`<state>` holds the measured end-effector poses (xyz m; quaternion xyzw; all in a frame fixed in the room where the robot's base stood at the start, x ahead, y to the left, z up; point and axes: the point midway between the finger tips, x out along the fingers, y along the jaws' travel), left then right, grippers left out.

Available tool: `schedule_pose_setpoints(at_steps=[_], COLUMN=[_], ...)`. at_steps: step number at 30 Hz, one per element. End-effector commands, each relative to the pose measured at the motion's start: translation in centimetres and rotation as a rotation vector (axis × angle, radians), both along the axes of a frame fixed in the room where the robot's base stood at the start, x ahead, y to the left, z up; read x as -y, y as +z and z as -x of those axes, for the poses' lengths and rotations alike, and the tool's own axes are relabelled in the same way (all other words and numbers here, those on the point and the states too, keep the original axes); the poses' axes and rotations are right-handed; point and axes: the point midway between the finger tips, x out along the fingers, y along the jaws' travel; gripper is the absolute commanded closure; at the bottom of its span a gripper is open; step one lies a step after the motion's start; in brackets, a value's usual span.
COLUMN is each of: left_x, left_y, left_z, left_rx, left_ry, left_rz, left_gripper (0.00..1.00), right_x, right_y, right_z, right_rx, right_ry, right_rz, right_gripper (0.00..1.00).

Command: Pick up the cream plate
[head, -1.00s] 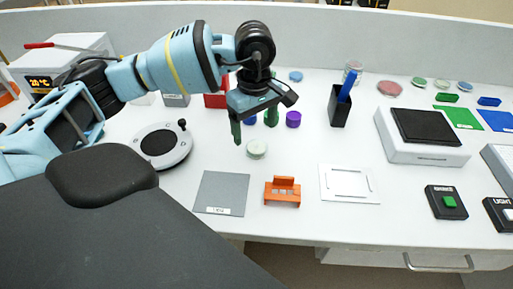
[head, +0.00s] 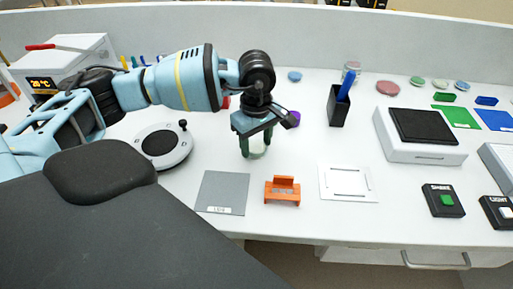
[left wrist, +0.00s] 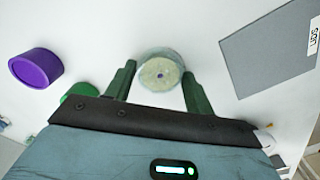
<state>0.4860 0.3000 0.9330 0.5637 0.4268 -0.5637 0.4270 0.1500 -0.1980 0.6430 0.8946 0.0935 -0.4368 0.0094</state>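The plate, a small round pale cream-green disc (head: 256,154), lies on the white bench top under my left gripper. It also shows in the left wrist view (left wrist: 161,71), with a small dark dot at its middle. My left gripper (head: 256,148) points down, its two green fingers apart. In the left wrist view the fingertips (left wrist: 158,70) stand on either side of the disc. I cannot tell whether they touch it. The gripper partly hides the disc in the head view. My right gripper is not in view.
A purple cap (left wrist: 36,68) and a green item (left wrist: 80,92) stand close to the gripper. A grey mat (head: 222,192), an orange holder (head: 282,191) and a white frame (head: 347,184) lie nearer. A black pen cup (head: 338,108) stands to the right.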

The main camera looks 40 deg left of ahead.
Motion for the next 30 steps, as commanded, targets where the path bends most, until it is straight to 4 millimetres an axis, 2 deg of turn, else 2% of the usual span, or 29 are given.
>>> schedule_pose_setpoints(at_steps=[1,3,4,13,17,24,30], left_x=[0.0,0.0,0.0,0.0,0.0,0.1,0.0], left_y=[0.0,0.0,0.0,0.7,2.6,7.1,9.5], left_z=[0.0,0.0,0.0,-0.1,-0.1,-0.1,-0.1], left_rx=[0.000,0.000,0.000,0.003,0.003,0.003,0.001], left_ry=[0.000,0.000,0.000,0.000,-0.001,-0.002,-0.001], left_rz=[0.000,0.000,0.000,0.001,0.001,0.001,0.000], left_gripper=[0.59,0.68,0.69,0.69,0.69,0.69,0.69], right_x=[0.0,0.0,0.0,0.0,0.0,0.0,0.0], right_y=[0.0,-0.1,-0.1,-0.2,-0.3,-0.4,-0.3], right_z=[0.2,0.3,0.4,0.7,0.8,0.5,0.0], right_rx=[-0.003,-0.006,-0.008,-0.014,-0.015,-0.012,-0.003], right_ry=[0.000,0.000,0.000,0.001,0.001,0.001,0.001], right_rz=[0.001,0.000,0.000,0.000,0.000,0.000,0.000], right_gripper=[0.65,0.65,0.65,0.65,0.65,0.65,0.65])
